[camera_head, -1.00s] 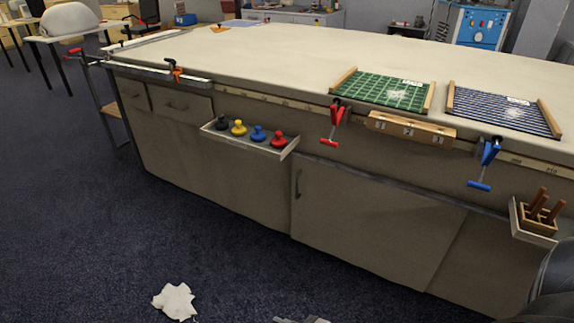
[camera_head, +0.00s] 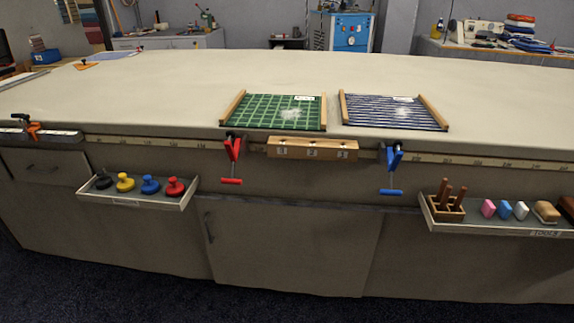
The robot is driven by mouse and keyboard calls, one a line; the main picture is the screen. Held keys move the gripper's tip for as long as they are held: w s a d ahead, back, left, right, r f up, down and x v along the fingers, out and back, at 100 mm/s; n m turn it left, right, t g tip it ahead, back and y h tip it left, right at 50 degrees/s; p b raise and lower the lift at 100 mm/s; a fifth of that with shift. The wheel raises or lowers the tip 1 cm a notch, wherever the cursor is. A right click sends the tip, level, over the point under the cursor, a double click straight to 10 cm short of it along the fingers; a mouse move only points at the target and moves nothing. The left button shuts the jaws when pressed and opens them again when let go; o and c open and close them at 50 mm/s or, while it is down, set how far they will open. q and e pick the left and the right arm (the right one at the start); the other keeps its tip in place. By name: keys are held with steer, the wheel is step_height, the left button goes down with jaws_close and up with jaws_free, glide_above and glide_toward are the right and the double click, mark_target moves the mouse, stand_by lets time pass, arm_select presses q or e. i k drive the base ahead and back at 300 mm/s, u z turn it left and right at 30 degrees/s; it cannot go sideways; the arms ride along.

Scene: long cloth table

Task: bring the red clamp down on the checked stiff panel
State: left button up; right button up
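The checked stiff panel (camera_head: 272,113) is green with a lighter grid and wooden side bars, and lies flat on the cloth table (camera_head: 190,85) near its front edge. A whitish patch and a small label show on it. The red clamp (camera_head: 233,150) is on the table's front edge, just below the panel's left front corner. Its red handle bar hangs below the edge. Whether its jaw touches the panel is too small to tell. Neither of my grippers is in view.
A blue striped panel (camera_head: 393,111) lies to the right, with a blue clamp (camera_head: 391,168) below it. A numbered wooden block (camera_head: 312,148) sits between the clamps. A tray of coloured knobs (camera_head: 140,192) juts out left, a tools tray (camera_head: 500,224) right.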

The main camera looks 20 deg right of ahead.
mark_target(232, 152)
steer(key=z, duration=0.25)
steer(key=i, duration=1.25)
steer(key=u, duration=0.4)
